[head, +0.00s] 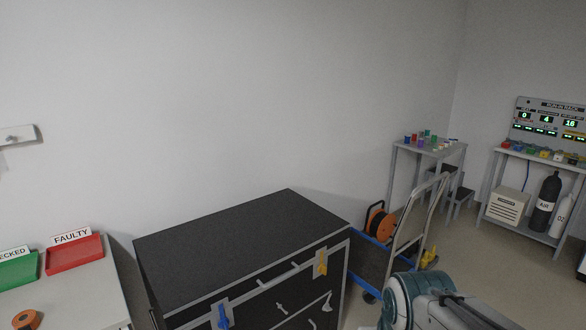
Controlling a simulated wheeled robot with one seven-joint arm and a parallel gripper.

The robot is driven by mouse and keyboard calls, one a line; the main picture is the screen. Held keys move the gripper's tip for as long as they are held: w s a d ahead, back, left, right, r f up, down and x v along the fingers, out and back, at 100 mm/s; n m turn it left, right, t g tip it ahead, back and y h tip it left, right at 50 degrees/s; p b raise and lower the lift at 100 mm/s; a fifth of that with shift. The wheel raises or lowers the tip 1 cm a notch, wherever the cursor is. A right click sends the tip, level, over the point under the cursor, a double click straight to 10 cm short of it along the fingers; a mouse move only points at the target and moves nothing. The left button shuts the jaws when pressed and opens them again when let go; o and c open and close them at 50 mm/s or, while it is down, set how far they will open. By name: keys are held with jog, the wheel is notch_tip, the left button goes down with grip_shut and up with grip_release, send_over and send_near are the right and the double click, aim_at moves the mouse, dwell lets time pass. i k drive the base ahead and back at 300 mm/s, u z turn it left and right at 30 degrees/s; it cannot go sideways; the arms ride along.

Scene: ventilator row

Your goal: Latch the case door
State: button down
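The black case (240,232) stands in the lower middle, with its dark top and a grey-edged front face in view. Its front door panel (262,308) carries a pale bar handle (278,276) near the top and several small grey fittings. A blue latch (223,317) is on the left of the front and a yellow latch (321,264) is near the upper right. I cannot tell whether either latch is fastened. The lower front is cut off by the picture edge. My arm shows at the bottom right, but my gripper is out of view.
A table at left holds a red FAULTY tray (76,254), a green tray (18,270) and an orange roll (26,320). A blue cart (372,254) with an orange cable reel (381,224) stands close right of the case. Benches and gas cylinders (547,204) are farther right.

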aim_at(327, 306)
jog(key=z, duration=0.25)
jog(key=i, duration=1.25)
jog(key=u, duration=0.3)
